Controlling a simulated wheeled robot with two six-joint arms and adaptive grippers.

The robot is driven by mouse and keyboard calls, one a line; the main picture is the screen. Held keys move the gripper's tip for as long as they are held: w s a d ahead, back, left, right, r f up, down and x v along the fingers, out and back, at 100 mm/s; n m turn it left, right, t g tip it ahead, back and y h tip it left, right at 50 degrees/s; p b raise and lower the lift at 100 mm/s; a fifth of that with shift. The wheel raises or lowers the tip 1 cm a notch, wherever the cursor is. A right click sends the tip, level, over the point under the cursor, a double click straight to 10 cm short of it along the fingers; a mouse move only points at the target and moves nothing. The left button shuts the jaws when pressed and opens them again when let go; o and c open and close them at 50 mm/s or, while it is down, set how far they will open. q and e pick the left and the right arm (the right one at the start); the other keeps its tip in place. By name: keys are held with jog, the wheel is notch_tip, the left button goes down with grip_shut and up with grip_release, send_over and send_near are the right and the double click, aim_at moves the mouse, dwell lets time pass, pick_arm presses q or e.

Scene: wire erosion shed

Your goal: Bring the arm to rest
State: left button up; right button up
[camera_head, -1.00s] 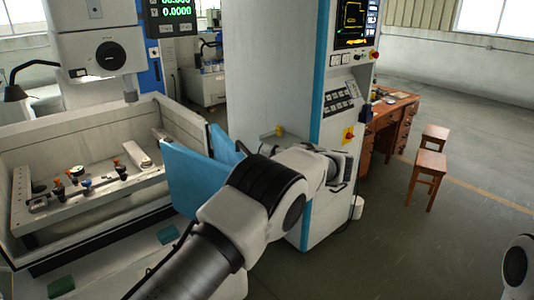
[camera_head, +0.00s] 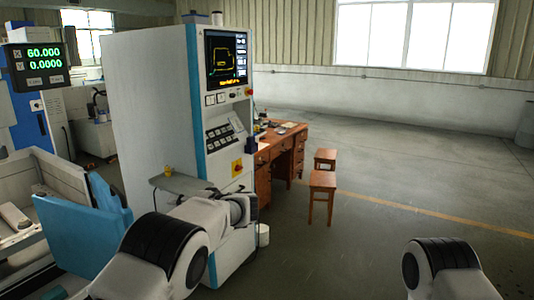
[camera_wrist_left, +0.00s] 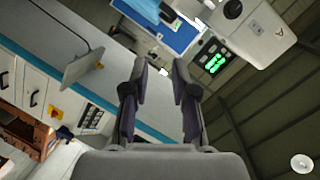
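My left arm comes in from the lower left in the head view and reaches toward the front of the control cabinet. My left gripper (camera_head: 250,206) is small and partly hidden there behind my wrist. In the left wrist view the two dark fingers of my left gripper (camera_wrist_left: 160,70) stand apart with nothing between them, so it is open and empty. Of my right arm, only a white and black link shows at the lower right of the head view. My right gripper is out of the picture.
The control cabinet (camera_head: 150,110) with its screen (camera_head: 227,58) stands close to my left arm. The blue-sided machine tank (camera_head: 80,238) is at the left. A wooden desk (camera_head: 283,151) and two stools (camera_head: 320,192) stand behind. The floor at the right is clear.

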pick_arm(q)
jog(key=s+a+f+m+h+b, duration=0.1)
jog(key=s+a+f+m+b, duration=0.3)
jog(key=f, duration=0.8)
jog(key=s+a+f+m+t+h+b, duration=0.15)
jog(key=s+a+f, duration=0.45)
jog(key=f, duration=0.6)
jog(key=s+a+f+m+b, duration=0.25)
jog(key=s+a+f, duration=0.3)
jog(key=f, duration=0.55)
jog(key=s+d+f+g+h, duration=0.25)
jog(key=s+f, duration=0.35)
jog(key=s, duration=0.3)
jog(key=s+d+f+g+h, duration=0.1)
jog(key=s+d+f+h, duration=0.25)
jog(key=s+f, duration=0.45)
jog(key=s+d+r+n+g+h, duration=0.1)
jog(key=s+d+n+g+h, duration=0.1)
jog(key=s, duration=0.7)
jog(key=s+d+r+n+g+h, duration=0.2)
jog(key=s+d+n+h, duration=0.2)
jog(key=s, duration=0.6)
jog(key=shift+d+n+g, duration=0.3)
jog(key=shift+d+n, duration=0.2)
jog(key=shift+d, duration=0.55)
